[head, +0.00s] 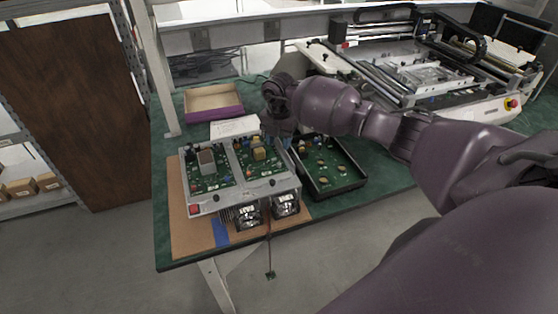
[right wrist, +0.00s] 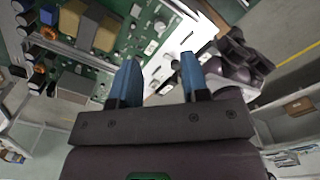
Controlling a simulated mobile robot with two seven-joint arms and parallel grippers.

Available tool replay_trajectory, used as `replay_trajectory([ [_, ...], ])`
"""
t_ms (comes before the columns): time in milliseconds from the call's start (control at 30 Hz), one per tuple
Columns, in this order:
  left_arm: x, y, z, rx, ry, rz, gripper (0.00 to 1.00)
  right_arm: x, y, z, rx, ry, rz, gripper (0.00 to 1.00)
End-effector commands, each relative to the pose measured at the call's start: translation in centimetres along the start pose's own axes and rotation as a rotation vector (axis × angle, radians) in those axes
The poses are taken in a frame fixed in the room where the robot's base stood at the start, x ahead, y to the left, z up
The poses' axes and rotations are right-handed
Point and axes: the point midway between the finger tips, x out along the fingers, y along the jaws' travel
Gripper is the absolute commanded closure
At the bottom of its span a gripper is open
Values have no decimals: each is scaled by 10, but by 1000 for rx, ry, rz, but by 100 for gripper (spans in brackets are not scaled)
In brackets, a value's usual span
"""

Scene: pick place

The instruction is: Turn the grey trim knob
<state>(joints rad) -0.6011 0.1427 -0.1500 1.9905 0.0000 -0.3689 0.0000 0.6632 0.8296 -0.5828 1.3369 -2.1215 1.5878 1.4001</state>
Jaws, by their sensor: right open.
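An open grey chassis (head: 237,196) with green circuit boards (head: 205,180) lies on the table, left of centre in the head view. My right gripper (head: 280,137) is over its far right corner, pointing down, and partly hides what is beneath. In the right wrist view the two blue fingers of this gripper (right wrist: 160,72) are apart with nothing held between them. Small pale parts (right wrist: 160,27) on the green board lie beyond the fingertips. I cannot tell for sure which of them is the grey trim knob. My left gripper is not in view.
A black tray (head: 340,190) with loose parts stands right of the chassis. A purple-sided box (head: 213,115) and white paper (head: 235,127) lie behind it. A large machine (head: 430,70) fills the back right.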

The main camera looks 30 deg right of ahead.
Motion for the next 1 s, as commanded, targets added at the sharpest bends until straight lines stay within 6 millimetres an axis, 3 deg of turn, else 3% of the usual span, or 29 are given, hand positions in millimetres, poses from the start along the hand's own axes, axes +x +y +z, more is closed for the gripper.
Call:
replay_trajectory([
  [300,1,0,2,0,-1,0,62,56,0,-1,0,4,0,58],
  [500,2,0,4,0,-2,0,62,77,0,-1,1,3,1,58],
  [933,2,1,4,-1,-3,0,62,84,0,0,-1,2,1,58],
  [1000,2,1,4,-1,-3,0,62,84,0,-1,-1,2,2,69],
])
